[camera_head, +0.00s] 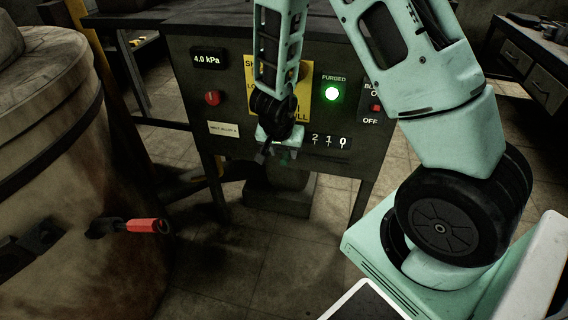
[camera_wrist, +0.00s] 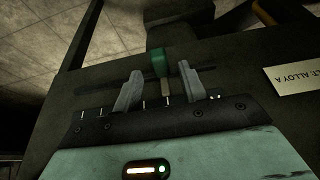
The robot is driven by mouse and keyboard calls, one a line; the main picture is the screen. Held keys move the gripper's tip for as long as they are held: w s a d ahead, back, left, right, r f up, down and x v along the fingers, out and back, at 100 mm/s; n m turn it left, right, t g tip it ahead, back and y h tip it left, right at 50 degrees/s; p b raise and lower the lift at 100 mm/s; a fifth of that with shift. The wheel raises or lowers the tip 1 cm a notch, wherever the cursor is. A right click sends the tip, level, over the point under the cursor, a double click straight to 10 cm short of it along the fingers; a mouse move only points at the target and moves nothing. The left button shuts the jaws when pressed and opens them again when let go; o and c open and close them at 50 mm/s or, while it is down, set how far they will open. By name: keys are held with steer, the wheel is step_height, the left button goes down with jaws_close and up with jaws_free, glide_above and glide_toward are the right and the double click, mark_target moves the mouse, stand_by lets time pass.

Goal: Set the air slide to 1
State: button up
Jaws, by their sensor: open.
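The air slide is on the dark control panel (camera_head: 225,110), with a number scale (camera_head: 329,141) showing 2, 1 and 0 from left to right. A green slide knob (camera_wrist: 158,62) stands at the slot in the wrist view. In the head view it is a dim green spot (camera_head: 285,160), partly hidden by my gripper, left of the 2. My gripper (camera_wrist: 160,78) is open, its two fingers on either side of the knob. A gap shows on both sides, and I cannot tell whether either finger touches it. The gripper also shows in the head view (camera_head: 268,153).
The panel carries a 4.0 kPa display (camera_head: 208,59), a red button (camera_head: 212,98), a lit green PURGED lamp (camera_head: 332,94) and a blower switch (camera_head: 375,107). A large round vessel (camera_head: 60,190) with a red-handled lever (camera_head: 145,226) stands at left.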

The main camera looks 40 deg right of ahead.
mark_target(285, 153)
steer(key=shift+b+x, duration=0.55)
steer(key=shift+x, duration=0.75)
steer(key=shift+c, duration=0.3)
